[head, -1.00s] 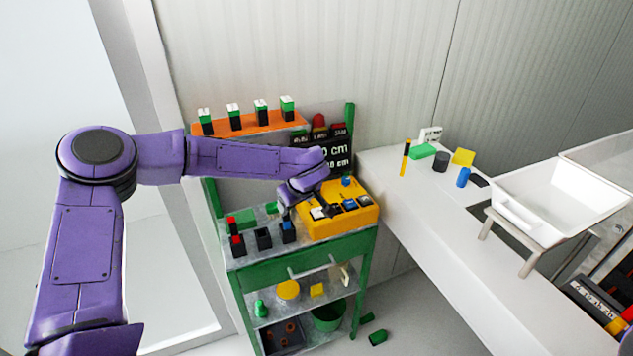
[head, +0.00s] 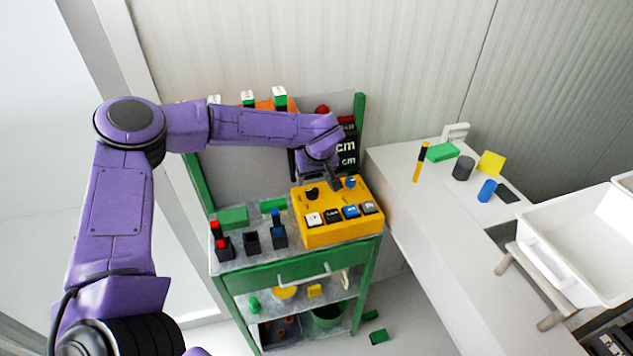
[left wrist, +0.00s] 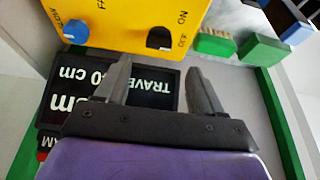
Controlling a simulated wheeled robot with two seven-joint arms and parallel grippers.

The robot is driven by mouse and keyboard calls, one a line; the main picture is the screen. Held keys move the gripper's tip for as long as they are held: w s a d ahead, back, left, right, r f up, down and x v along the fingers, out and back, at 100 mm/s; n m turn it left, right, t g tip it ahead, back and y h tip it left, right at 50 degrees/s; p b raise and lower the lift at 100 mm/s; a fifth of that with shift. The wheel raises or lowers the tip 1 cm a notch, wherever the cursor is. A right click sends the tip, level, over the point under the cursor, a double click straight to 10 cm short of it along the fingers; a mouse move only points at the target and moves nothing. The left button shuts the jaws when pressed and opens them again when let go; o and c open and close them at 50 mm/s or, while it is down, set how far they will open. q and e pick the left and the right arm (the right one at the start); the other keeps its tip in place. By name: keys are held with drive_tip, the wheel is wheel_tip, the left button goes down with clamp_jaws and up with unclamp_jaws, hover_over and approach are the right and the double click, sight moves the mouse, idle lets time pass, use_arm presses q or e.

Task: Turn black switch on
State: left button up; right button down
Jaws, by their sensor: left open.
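The yellow control box (head: 345,233) stands on top of the green cart. The black switch (head: 312,194) is at the box's rear left, and shows in the left wrist view (left wrist: 160,38) beside ON and OFF labels. My left gripper (head: 315,175) is at the rear of the box, close to the switch. In the left wrist view my gripper (left wrist: 158,70) is open and empty, the switch lying just beyond and between its fingertips. Whether a finger touches the box cannot be told. My right gripper is not in view.
A blue knob (head: 350,183) sits right of the switch, and several buttons line the box's front. A black sign (head: 347,150) with white text stands behind. Red and blue topped switches (head: 279,236) stand left of the box. A white counter (head: 415,225) is to the right.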

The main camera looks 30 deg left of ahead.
sight(312, 190)
use_arm(q)
drive_tip(key=f, duration=0.1)
drive_tip(key=f+p, duration=0.1)
drive_tip(key=f, duration=0.1)
drive_tip(key=shift+s+a, duration=0.1)
drive_tip(key=shift+a, duration=0.3)
drive_tip(key=f, duration=0.1)
drive_tip(key=w+f, duration=0.2)
drive_tip(key=shift+w+a+f, duration=0.25)
drive_tip(key=shift+a+f, duration=0.05)
drive_tip(key=shift+f, duration=0.1)
drive_tip(key=shift+s+a+r, duration=0.1)
drive_tip(key=shift+s+r, duration=0.15)
drive_tip(key=shift+s, duration=0.25)
drive_tip(key=c, duration=1.1)
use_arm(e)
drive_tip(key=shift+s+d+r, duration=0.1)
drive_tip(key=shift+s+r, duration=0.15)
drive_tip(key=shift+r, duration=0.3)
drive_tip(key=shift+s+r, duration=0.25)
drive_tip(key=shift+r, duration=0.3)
